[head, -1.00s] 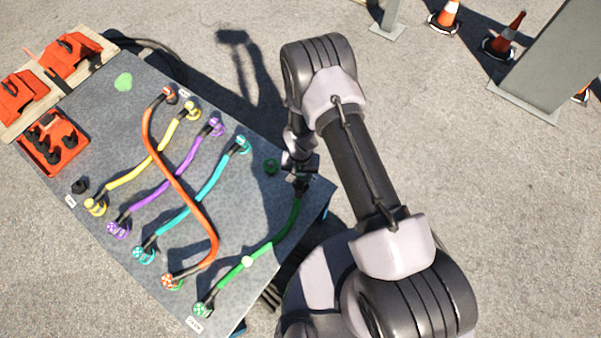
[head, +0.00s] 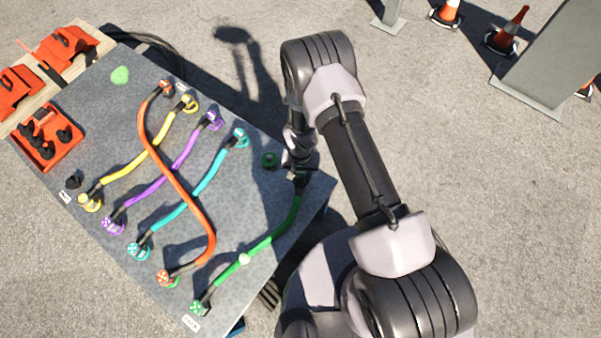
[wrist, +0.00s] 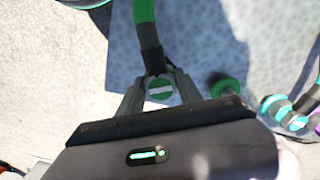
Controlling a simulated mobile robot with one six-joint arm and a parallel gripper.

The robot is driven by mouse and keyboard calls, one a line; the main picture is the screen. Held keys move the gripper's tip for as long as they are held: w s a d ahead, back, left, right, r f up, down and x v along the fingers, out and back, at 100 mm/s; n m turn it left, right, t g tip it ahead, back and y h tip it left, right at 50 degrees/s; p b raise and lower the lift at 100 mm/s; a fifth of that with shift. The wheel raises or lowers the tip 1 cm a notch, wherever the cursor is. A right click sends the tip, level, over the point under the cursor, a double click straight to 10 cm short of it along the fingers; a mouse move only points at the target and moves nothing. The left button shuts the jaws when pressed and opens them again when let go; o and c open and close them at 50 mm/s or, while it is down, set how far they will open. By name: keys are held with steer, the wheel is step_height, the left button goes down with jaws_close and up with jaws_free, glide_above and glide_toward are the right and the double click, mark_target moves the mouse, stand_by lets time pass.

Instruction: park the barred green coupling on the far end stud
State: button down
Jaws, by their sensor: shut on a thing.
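The barred green coupling (wrist: 160,88), round with a white bar, is held between the fingers of my gripper (wrist: 158,97). In the head view my gripper (head: 300,177) is over the board's right corner, partly hidden by my arm. A green cable (head: 284,225) runs from the held coupling down to a checkered green coupling (head: 202,307) at the board's lower edge. An empty green stud (head: 269,160) stands just left of my gripper; it also shows in the wrist view (wrist: 224,86). A bare dark stud (head: 73,180) stands at the left end, by a white tag.
An orange cable (head: 172,172) crosses over the yellow (head: 133,164), purple (head: 163,180) and teal (head: 207,182) cables mid-board. A red tray (head: 67,158) with dark parts sits at the left. The board's upper left is mostly clear.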

steer(key=shift+f+b, duration=0.35)
steer(key=shift+f, duration=0.1)
steer(key=c, duration=0.7)
jaws_free()
steer(key=shift+r, duration=0.1)
step_height(320, 180, up, 17)
steer(key=p, duration=0.6)
steer(key=shift+r+p, duration=0.15)
steer(key=shift+p, duration=0.2)
